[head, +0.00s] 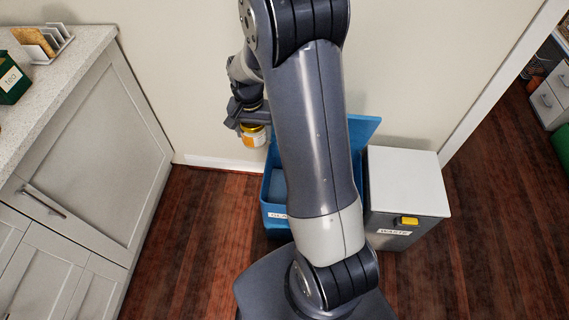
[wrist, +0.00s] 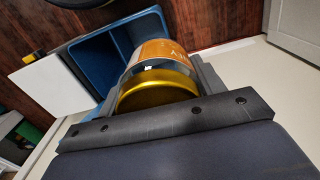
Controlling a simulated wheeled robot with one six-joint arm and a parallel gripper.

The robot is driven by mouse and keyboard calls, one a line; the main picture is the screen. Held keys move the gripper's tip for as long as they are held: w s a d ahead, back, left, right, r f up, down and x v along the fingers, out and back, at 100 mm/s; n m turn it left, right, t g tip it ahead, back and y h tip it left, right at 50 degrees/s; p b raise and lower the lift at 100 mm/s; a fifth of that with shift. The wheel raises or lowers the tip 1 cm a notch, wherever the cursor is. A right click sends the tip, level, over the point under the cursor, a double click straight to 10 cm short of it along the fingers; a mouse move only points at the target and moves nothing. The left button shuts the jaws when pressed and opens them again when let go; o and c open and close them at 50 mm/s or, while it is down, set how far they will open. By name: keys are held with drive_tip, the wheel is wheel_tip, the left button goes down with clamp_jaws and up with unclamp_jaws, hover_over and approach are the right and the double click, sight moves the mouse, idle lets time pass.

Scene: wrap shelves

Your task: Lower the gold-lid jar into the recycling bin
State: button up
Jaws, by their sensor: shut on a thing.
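The gold-lid jar (head: 253,136) has an orange-yellow label and hangs below my gripper (head: 247,118). In the wrist view the jar's gold lid (wrist: 158,92) faces the camera, between the fingers of my gripper (wrist: 160,90), which is shut on it. The blue recycling bin (head: 266,205) stands open on the floor, with a partly hidden label on its front. My arm covers much of the bin in the head view. In the wrist view the bin (wrist: 92,50) shows beyond the jar, with its divided inside visible. The jar is above the bin's level, near its back left side.
A grey waste bin (head: 408,200) with a white lid and yellow latch stands right of the blue bin. A counter with cabinets (head: 95,150) is at the left, holding a green tea box (head: 12,84). A wall is behind. Floor is clear between cabinets and blue bin.

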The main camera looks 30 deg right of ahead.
drive_tip(key=d+f+m+b, duration=0.3)
drive_tip(key=f+m+b, duration=0.4)
drive_tip(key=f+b, duration=0.1)
drive_tip(key=d+f+m+b, duration=0.4)
drive_tip(key=f+m+b, duration=0.4)
drive_tip(key=f, duration=0.3)
drive_tip(key=s+d+f+m+b, duration=0.1)
drive_tip(key=d+f+m+b, duration=0.2)
drive_tip(key=f+m+b, duration=0.5)
wheel_tip(320, 180, down, 2)
drive_tip(key=shift+d+f+b, duration=0.1)
drive_tip(key=shift+d+b, duration=0.15)
drive_tip(key=shift+b, duration=0.7)
drive_tip(key=shift+f+b, duration=5)
drive_tip(key=shift+f, duration=4.9)
drive_tip(key=shift+f, duration=0.2)
